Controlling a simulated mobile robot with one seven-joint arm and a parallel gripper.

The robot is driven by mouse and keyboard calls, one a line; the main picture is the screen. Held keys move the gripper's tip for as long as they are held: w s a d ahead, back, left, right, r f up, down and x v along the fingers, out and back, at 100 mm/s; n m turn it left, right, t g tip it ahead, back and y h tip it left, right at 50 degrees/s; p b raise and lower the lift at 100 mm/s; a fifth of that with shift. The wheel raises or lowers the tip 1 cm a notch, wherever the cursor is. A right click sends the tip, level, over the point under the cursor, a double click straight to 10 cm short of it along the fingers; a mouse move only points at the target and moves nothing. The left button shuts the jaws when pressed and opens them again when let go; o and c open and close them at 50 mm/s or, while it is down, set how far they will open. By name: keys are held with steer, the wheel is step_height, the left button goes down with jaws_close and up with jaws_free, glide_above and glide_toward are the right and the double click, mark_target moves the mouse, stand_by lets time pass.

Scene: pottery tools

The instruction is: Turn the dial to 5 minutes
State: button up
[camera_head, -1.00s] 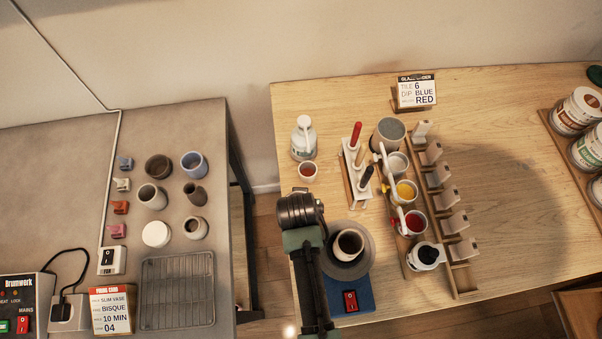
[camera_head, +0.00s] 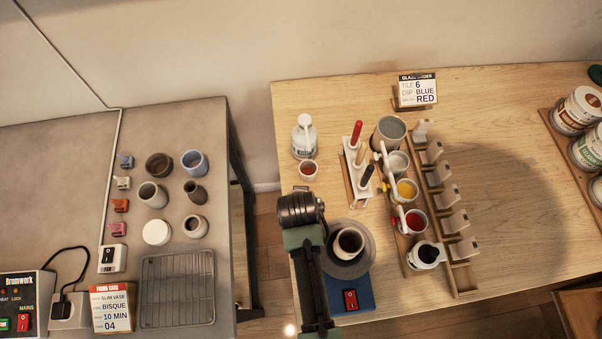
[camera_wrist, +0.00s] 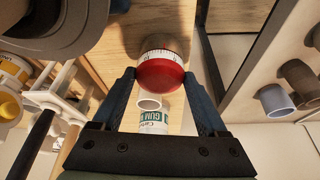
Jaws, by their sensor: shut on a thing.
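The dial (camera_wrist: 160,75) shows in the wrist view as a round red knob with a white marked scale band above it. The scale's numbers are too small to read. My gripper (camera_wrist: 160,82) has one finger on each side of the red knob and is shut on it.
A gap separates the wooden table from the grey table (camera_head: 60,190) with pots and a firing card (camera_head: 112,308).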

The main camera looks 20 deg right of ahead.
steer(key=o, duration=1.3)
steer(key=shift+r, duration=0.1)
steer(key=b+v, duration=0.1)
steer(key=v, duration=1.1)
steer(key=shift+s+a+r, duration=0.1)
steer(key=shift+s+r, duration=0.1)
steer(key=shift+r, duration=0.15)
